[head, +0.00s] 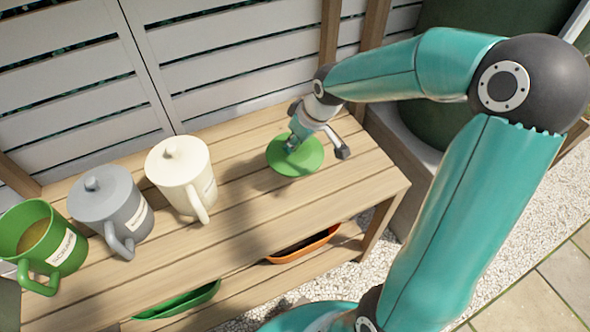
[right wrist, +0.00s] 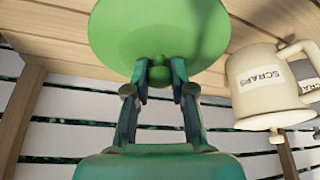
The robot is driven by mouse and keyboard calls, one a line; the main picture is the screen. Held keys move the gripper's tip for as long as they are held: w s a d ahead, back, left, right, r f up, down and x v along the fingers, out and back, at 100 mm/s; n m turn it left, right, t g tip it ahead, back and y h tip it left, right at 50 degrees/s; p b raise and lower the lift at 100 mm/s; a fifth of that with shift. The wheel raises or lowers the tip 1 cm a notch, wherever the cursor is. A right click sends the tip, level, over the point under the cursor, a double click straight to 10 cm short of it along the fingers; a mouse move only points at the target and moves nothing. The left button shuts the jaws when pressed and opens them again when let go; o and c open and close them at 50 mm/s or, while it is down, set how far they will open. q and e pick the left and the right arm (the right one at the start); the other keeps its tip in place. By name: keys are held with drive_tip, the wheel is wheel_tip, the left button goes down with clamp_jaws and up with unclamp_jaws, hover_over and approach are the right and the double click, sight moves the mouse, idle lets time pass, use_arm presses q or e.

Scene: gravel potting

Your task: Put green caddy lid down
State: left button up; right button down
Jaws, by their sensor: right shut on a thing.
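The green caddy lid (head: 308,158) is a round disc over the right part of the wooden bench. My right gripper (head: 292,143) is shut on its knob from above. In the right wrist view the lid (right wrist: 150,30) lies across the fingertips, with its round knob (right wrist: 158,75) between the two fingers. A shadow falls on the planks beside the lid; I cannot tell whether the lid touches the bench. The green caddy (head: 38,255) stands open at the far left, with brown contents showing inside. My left gripper is not in view.
A grey lidded caddy (head: 110,210) and a cream lidded caddy (head: 178,180) stand between the green caddy and the lid. Bare planks (head: 350,185) lie right of the lid. Green and orange trays (head: 305,246) sit on the lower shelf. A slatted wall (head: 230,55) stands behind.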

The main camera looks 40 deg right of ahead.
wheel_tip(320, 180, down, 10)
drive_tip(key=shift+r+b, duration=0.15)
drive_tip(key=shift+b, duration=0.9)
drive_tip(key=shift+r, duration=0.1)
drive_tip(key=c, duration=1.4)
unclamp_jaws()
drive_tip(key=shift+c, duration=0.2)
drive_tip(key=o, duration=0.5)
drive_tip(key=shift+c, duration=0.2)
